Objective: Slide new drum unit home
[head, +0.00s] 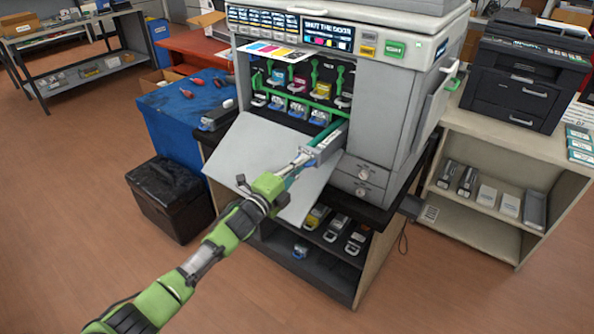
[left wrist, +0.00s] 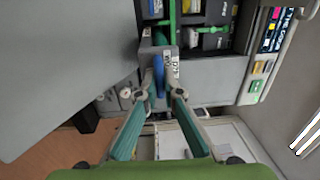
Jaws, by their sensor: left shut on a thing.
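The drum unit (head: 328,143) is a long part with a dark green body and a grey end block. It slants into the lower right of the printer's open front bay, its grey end sticking out; how deep the far end reaches is hidden. My left gripper (head: 300,161) is shut on this near end. In the left wrist view the fingertips (left wrist: 161,90) close around a blue grip (left wrist: 158,74) beneath the grey, labelled end block (left wrist: 169,58). The large printer (head: 385,108) has its light grey front door (head: 262,165) folded down below the bay. My right gripper is out of view.
Several coloured units with green levers (head: 297,85) stand in the bay, left of the drum. A cabinet (head: 290,262) beneath holds spare cartridges. A blue box (head: 172,118) and black case (head: 165,200) stand left; a shelf unit (head: 505,165) with a black printer (head: 525,80) stands right.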

